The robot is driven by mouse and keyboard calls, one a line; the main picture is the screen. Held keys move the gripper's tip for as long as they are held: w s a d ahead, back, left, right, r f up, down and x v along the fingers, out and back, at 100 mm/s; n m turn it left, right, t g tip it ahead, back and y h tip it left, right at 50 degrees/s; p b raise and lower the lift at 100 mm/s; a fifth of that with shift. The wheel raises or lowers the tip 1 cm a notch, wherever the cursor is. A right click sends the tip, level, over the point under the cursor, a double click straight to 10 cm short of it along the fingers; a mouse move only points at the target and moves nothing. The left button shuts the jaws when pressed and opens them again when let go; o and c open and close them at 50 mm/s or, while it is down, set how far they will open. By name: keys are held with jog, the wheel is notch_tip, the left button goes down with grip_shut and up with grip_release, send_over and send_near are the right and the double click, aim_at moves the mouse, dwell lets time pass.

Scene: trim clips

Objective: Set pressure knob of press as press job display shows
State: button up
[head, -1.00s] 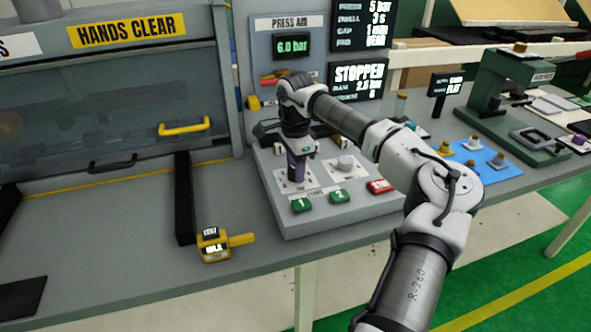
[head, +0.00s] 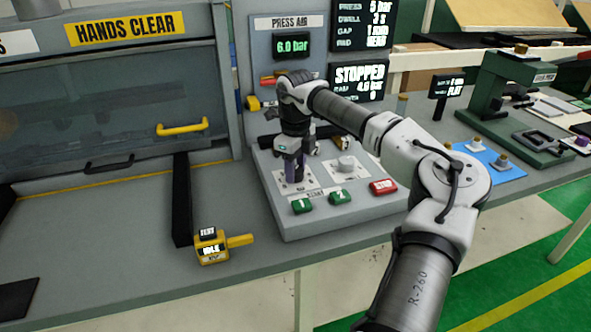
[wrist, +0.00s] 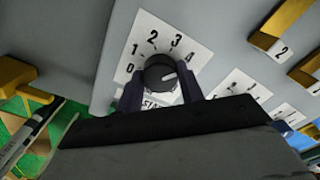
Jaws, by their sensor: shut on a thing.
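The dark round pressure knob (wrist: 158,70) sits on a white dial plate (wrist: 150,42) numbered 0 to 4 in the wrist view. Its light mark points right, close to the 4 side. My gripper (wrist: 161,88) is shut on the knob, one dark finger at each side. In the head view my gripper (head: 291,170) points down onto the left dial of the press control box and hides the knob. The job display (head: 363,22) shows 5 bar at its top and dwell 3 s. The display below (head: 357,81) reads STOPPED and about 4.6.
A second knob (head: 346,163) stands right of my gripper. Green buttons 1 (head: 302,206) and 2 (head: 340,196) and a red button (head: 382,187) line the box front. The press air display (head: 292,45) reads 6.0 bar. A yellow tester (head: 212,247) lies on the bench.

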aim_at(296, 170)
jog(key=m+b, duration=0.1)
jog(key=m, duration=0.3)
jog(key=shift+m, duration=0.3)
jog(key=shift+m+b, duration=0.3)
jog(key=shift+m, duration=1.6)
jog(key=o, duration=1)
notch_tip(296, 170, up, 14)
jog(key=shift+f+b, duration=0.1)
jog(key=shift+b, duration=0.55)
jog(key=shift+s, duration=0.1)
